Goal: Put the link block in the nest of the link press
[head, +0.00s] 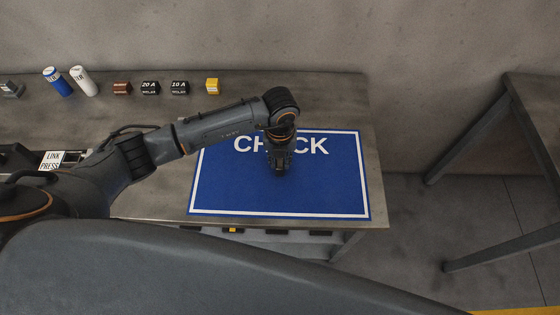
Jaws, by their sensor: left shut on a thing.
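My left gripper (281,165) points down over the blue mat marked CHECK (325,190). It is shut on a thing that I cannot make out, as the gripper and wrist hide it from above. I cannot tell whether this is the link block, or whether it touches the mat. The link press (18,158) is at the left edge, with a white LINK PRESS label (52,160). My left arm covers much of it, and I cannot see its nest. My right gripper is not in view.
Along the back of the table (320,90) stand a blue can (58,82), a white can (84,81), a brown block (121,88), black blocks marked 20 A (150,87) and 10 A (180,87), and a yellow block (212,86). Another table (535,90) stands apart at right.

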